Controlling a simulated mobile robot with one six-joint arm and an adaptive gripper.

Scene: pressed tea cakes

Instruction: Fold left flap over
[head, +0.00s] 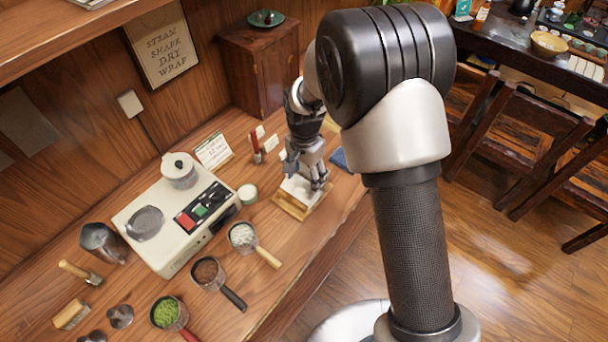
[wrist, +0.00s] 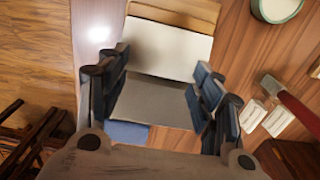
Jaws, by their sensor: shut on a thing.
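A pale wooden tray (head: 281,204) stands near the front edge of the table, with a white sheet (head: 297,188) on it. My gripper (head: 305,180) is over the tray, pointing down, and hides much of the sheet. In the wrist view, the white sheet (wrist: 165,48) lies flat on the tray (wrist: 185,8). A grey, shaded flap (wrist: 152,101) spans the space between my finger pads, which are at its two sides. My gripper (wrist: 162,68) is shut on this flap. Whether the flap is joined to the sheet, I cannot tell clearly.
A cream machine (head: 170,215) with a lidded pot (head: 179,170) stands left of the tray. Handled cups of white (head: 242,236), brown (head: 207,272) and green (head: 166,312) powder stand in front. A green-rimmed cup (head: 247,194) and a blue cloth (head: 340,160) are near the tray.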

